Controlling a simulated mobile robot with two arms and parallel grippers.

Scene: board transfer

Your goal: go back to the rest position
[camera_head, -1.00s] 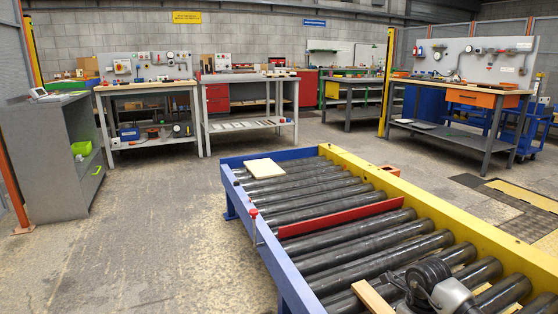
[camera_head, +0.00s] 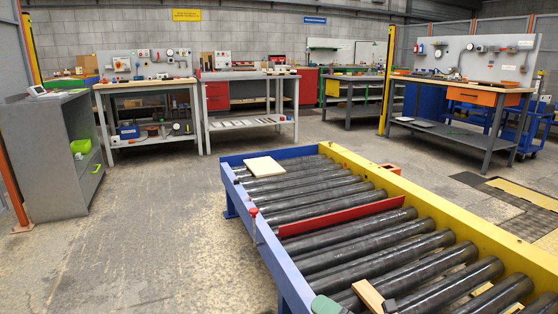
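A pale square board (camera_head: 264,167) lies flat on the far left end of the roller conveyor (camera_head: 470,229). A tan wooden piece (camera_head: 368,295) shows over the near rollers at the bottom edge, and its lower part is cut off by the frame. A small dark part (camera_head: 390,305) is beside it; I cannot tell what it belongs to. A rounded grey-green part (camera_head: 325,304) shows at the bottom edge, perhaps a link of mine. I cannot make out the fingertips of either gripper.
A red divider bar (camera_head: 340,217) crosses the rollers. A grey cabinet (camera_head: 45,150) stands at the left. Workbenches line the back, and another bench (camera_head: 462,90) stands at the right. The floor left of the conveyor is clear.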

